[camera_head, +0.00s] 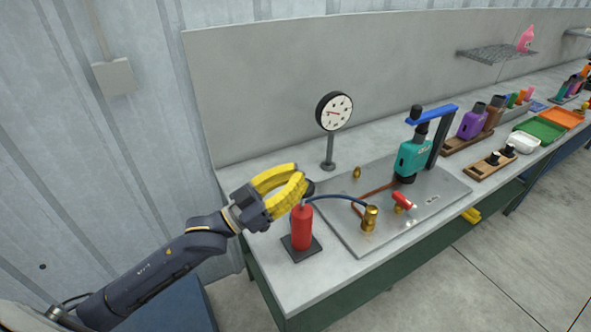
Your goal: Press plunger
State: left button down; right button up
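A red cylinder (302,228) stands upright on a dark square base near the left end of the bench, with a thin hose at its top. My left gripper (303,180), with yellow fingers, is just above the red cylinder's top. Its fingertips come together and it looks shut. A small dark piece (310,188) shows beside the fingertips; it may be the plunger's knob. The fingers hide most of the cylinder's upper end, and I cannot tell whether they touch it. My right gripper is not in view.
A metal plate (345,235) on the bench carries a brass fitting (370,218), a red-and-white part (403,201) and a teal device (412,158) with a blue arm. A dial gauge (334,111) stands behind. Wooden holders and trays fill the bench to the right.

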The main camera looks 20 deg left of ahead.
pick_arm(q)
jog(key=shift+f, duration=0.35)
jog(key=shift+f, duration=2.75)
notch_tip(320, 180, up, 4)
jog(key=shift+f, duration=0.1)
jog(key=shift+s+a, duration=0.2)
jog(key=v, duration=0.9)
jog(key=shift+s, duration=0.2)
jog(key=shift+a, duration=0.1)
jog(key=c, duration=2.2)
grip_release()
